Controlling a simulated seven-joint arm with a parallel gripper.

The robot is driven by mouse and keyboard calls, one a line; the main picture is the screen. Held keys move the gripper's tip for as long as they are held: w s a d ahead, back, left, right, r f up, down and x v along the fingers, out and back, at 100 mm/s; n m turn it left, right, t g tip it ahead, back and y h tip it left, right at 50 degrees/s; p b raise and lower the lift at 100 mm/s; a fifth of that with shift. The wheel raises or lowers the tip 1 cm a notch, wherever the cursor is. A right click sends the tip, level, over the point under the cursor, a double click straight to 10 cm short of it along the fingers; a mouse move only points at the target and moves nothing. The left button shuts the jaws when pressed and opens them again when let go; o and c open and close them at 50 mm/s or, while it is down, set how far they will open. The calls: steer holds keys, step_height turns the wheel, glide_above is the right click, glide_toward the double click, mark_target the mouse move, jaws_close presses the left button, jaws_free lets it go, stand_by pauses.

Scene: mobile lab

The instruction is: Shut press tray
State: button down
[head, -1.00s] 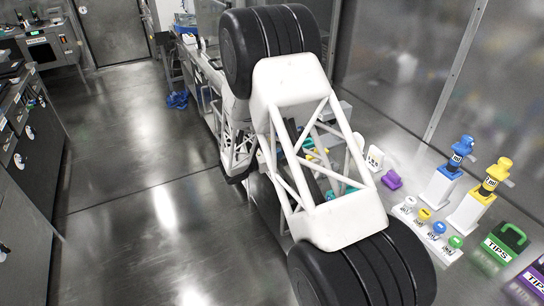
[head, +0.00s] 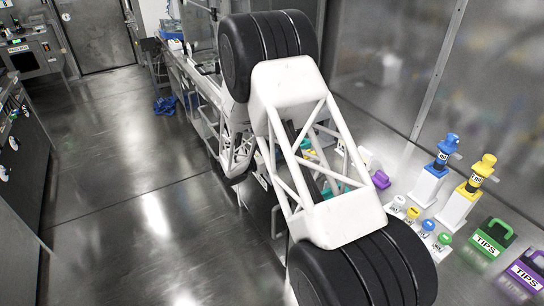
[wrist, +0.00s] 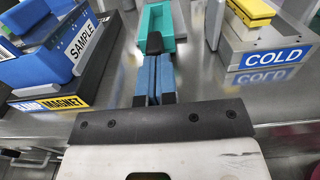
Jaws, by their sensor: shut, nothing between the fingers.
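I cannot make out a press tray for certain in either view. A grey machine (head: 28,52) with a small green display stands at the far left of the head view; its label is too small to read. My gripper (wrist: 154,62) is in the wrist view, its blue fingers together and empty. A dark upright tip shows at their far end. The fingers point toward a teal open-topped holder (wrist: 160,24), and I cannot tell the gap. In the head view my white lattice arm hides the gripper and part of the bench.
The wrist view shows a blue SAMPLE block (wrist: 40,50) over a MAGNET base at left and a grey COLD block (wrist: 262,48) at right. The head view shows blue and yellow dispensers (head: 472,190), capped bottles and TIPS boxes (head: 492,238) at right. Floor at left is open.

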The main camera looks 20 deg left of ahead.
steer(key=shift+s+a, duration=0.1)
steer(key=shift+a, duration=0.05)
steer(key=v, duration=1.3)
steer(key=shift+s+a, duration=0.25)
steer(key=shift+r, duration=0.15)
steer(key=shift+w+a+r+g+y, duration=0.1)
steer(key=shift+r+g+y, duration=0.55)
steer(key=shift+r, duration=0.4)
steer(key=shift+w+r+g+y, duration=0.1)
steer(key=shift+r+g+y, duration=0.55)
steer(key=shift+r, duration=0.35)
steer(key=x, duration=1.2)
steer(key=shift+w+r, duration=0.1)
steer(key=shift+r, duration=0.25)
steer(key=shift+w+d, duration=0.6)
steer(key=shift+d, duration=0.1)
